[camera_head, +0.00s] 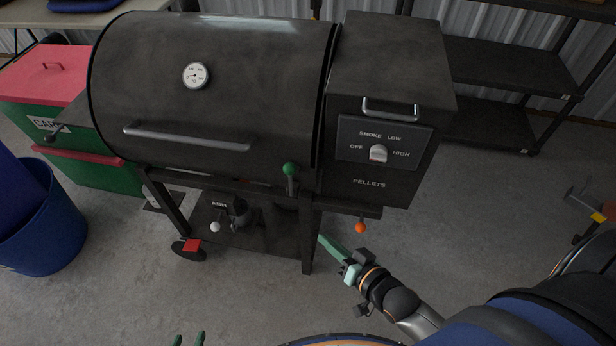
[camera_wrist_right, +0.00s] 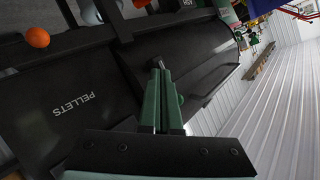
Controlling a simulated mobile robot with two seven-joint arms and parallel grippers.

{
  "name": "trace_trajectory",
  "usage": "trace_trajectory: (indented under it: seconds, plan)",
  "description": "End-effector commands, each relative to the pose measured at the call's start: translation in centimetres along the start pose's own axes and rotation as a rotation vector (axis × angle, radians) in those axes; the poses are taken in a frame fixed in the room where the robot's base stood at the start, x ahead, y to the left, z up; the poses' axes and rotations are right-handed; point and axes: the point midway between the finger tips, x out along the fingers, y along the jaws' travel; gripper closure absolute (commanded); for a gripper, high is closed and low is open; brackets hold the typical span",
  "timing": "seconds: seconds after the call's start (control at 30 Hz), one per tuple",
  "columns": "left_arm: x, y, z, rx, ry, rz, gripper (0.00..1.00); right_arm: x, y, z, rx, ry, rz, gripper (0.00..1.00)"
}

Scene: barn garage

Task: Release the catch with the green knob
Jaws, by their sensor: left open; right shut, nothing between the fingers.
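The green knob (camera_head: 289,169) sits on top of a short dark upright lever at the front edge of the black pellet grill (camera_head: 220,90), near the right end of its barrel. My right gripper (camera_head: 320,238) is shut and empty, below and to the right of the knob and apart from it in the head view.
An orange knob (camera_head: 361,228) hangs under the pellet hopper (camera_head: 384,170), close to my right gripper; it also shows in the right wrist view (camera_wrist_right: 38,37). A white knob (camera_head: 215,227) sits lower left. A blue bin (camera_head: 40,240) stands left. The front floor is clear.

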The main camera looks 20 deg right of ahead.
Motion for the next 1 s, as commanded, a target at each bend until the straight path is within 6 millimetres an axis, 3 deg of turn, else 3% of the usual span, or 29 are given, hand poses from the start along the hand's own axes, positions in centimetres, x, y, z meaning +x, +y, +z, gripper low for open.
trace_trajectory:
  seconds: [0.03,0.13,0.4,0.83,1.0]
  plan:
    - [1.2,0.0,1.3,0.000,-0.003,0.002,0.50,1.3,0.8,-0.7,0.099,0.067,-0.053,1.00]
    - [2.1,0.1,2.2,0.001,-0.004,0.005,0.50,2.3,0.9,-3.2,0.309,0.176,-0.177,1.00]
    - [3.5,0.3,2.9,0.002,0.008,0.014,0.50,2.6,0.9,-7.8,0.659,0.291,-0.452,1.00]
    - [3.4,0.4,2.5,0.004,0.015,0.016,0.50,2.5,0.7,-8.7,0.712,0.298,-0.498,1.00]
    - [3.4,0.4,2.5,0.004,0.015,0.015,0.50,3.4,0.3,-9.2,0.712,0.300,-0.499,1.00]
